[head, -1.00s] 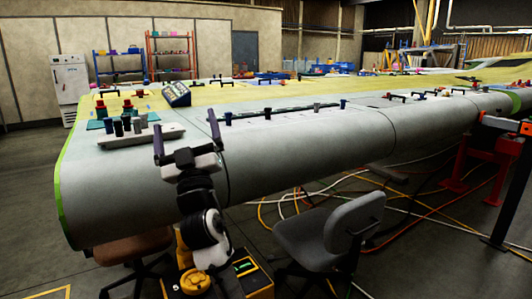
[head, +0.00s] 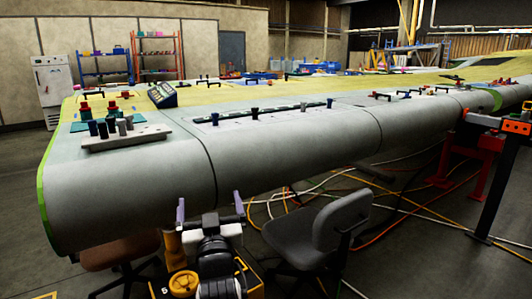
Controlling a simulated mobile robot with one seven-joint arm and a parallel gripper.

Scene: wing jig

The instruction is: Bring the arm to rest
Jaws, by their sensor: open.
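My gripper (head: 210,212) is in the lower middle of the head view, in front of the wing's rounded edge. Its two purple-grey fingers point up and stand apart, with nothing between them. My arm is folded low, close to my yellow base. The large grey wing (head: 290,155) lies across the view behind and above the gripper. From this view I cannot tell how wide the gap is between fingers and wing.
A grey office chair (head: 340,220) stands just right of the gripper. A brown chair seat (head: 120,250) is at left under the wing. Cables (head: 400,205) lie on the floor. A white rack with dark cylinders (head: 127,135) and a black-screened device (head: 162,94) sit on the wing.

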